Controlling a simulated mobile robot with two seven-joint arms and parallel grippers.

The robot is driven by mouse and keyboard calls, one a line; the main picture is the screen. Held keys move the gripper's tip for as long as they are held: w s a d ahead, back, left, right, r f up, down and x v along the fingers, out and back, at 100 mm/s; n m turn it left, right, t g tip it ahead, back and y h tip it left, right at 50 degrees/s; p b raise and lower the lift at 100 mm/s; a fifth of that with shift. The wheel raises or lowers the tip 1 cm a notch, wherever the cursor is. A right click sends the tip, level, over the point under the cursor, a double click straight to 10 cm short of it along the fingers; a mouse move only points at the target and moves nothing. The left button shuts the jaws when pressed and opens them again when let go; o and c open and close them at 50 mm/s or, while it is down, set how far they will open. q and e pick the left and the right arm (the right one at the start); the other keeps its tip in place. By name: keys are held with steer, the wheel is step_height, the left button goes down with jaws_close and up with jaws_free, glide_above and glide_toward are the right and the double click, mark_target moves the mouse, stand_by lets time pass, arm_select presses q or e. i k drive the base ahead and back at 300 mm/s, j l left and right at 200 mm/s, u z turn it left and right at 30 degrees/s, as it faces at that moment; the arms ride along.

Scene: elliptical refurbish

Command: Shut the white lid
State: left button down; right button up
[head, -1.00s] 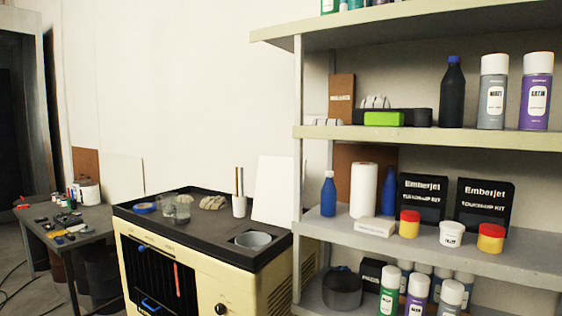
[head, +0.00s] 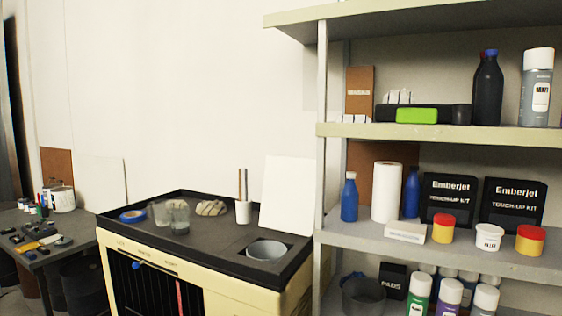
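A flat white panel, which looks like the white lid (head: 287,192), stands raised and tilted slightly back at the rear right of the cream cart (head: 235,300). A grey round basin (head: 266,250) is open in the dark cart top just in front of it. The panel's lower edge meets the cart top, but I cannot make out a hinge. Neither of my grippers is in view.
A white cup with sticks (head: 243,212), glass jars (head: 178,217) and blue tape (head: 133,215) stand on the cart top, left of the basin. A stocked shelf unit (head: 322,170) rises close on the right. A cluttered table (head: 75,250) is at left.

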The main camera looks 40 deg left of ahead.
mark_target(288, 201)
steer(key=j, duration=0.55)
steer(key=k+j, duration=0.15)
steer(key=j, duration=0.95)
steer(key=k, duration=0.05)
